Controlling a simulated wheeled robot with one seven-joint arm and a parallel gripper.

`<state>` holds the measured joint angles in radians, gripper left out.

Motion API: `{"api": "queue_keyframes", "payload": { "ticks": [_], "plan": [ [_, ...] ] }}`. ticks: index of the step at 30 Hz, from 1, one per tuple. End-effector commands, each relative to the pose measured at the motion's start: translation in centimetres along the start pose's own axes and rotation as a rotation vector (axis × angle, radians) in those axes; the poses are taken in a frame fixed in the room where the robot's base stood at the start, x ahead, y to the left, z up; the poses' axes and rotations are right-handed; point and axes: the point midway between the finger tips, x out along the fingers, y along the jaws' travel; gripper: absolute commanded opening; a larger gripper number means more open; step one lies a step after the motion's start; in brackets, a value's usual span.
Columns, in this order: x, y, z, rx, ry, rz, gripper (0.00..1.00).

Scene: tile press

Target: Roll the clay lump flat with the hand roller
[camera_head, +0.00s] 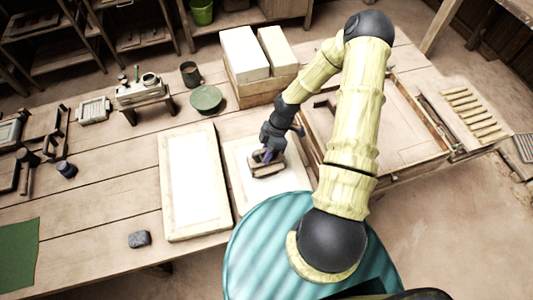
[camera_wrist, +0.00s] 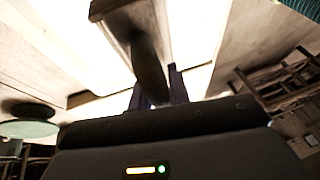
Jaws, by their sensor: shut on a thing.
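My gripper (camera_head: 268,153) is low over the pale board (camera_head: 239,160) in the middle of the table. It is shut on the handle of a brown wooden tool, which looks like the hand roller (camera_head: 264,172). In the wrist view, the dark fingers (camera_wrist: 157,88) stand on either side of the roller's dark handle (camera_wrist: 147,62), with the wooden part beyond. I cannot make out whether the roller touches the board. No clay lump is clearly visible at the roller. A small dark grey lump (camera_head: 139,239) lies near the table's front edge; I cannot tell its material.
A wood-framed white slab (camera_head: 193,181) lies left of the board. A wooden box with pale blocks (camera_head: 261,93) and a green disc (camera_head: 206,98) stand behind. A wooden frame (camera_head: 432,133) is to the right. The teal striped surface (camera_head: 262,246) is in front.

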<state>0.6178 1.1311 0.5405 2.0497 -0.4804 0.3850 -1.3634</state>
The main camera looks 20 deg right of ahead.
Motion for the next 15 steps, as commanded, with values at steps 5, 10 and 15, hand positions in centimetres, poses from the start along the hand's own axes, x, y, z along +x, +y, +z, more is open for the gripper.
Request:
{"api": "queue_keyframes", "payload": {
  "ticks": [5,10,15],
  "plan": [
    [0.3,0.8,0.2,0.002,0.000,-0.003,0.00],
    [0.1,1.7,0.1,0.002,-0.001,-0.003,0.00],
    [-0.1,2.1,0.1,0.003,-0.001,-0.006,0.00]
  ]
}}
